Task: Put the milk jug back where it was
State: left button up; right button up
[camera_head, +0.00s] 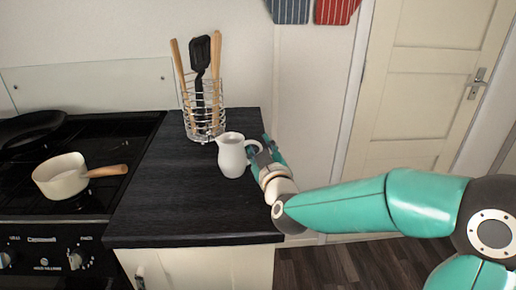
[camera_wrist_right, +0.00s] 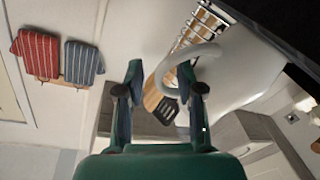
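The white milk jug (camera_head: 232,157) appears to stand upright on the dark worktop (camera_head: 190,205), in front of the wire utensil rack. Its handle faces right, towards my right gripper (camera_head: 267,146). In the right wrist view the jug (camera_wrist_right: 243,75) fills the upper right, and its looped handle reaches into the gap between the fingers of my right gripper (camera_wrist_right: 160,73). The fingers are apart, and I see no clear grip on the handle. My left gripper is in neither view.
The wire rack (camera_head: 204,112) with several utensils stands close behind the jug. A black hob with a cream saucepan (camera_head: 62,177) lies to the left, its wooden handle pointing at the worktop. The front of the worktop is clear. A closed door (camera_head: 425,75) is at right.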

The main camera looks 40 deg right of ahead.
jog(key=shift+r, duration=0.2)
jog(key=v, duration=0.9)
jog(key=shift+s, duration=0.2)
jog(key=shift+b+v, duration=0.9)
jog(key=shift+s+a+f, duration=0.15)
jog(key=shift+s, duration=0.25)
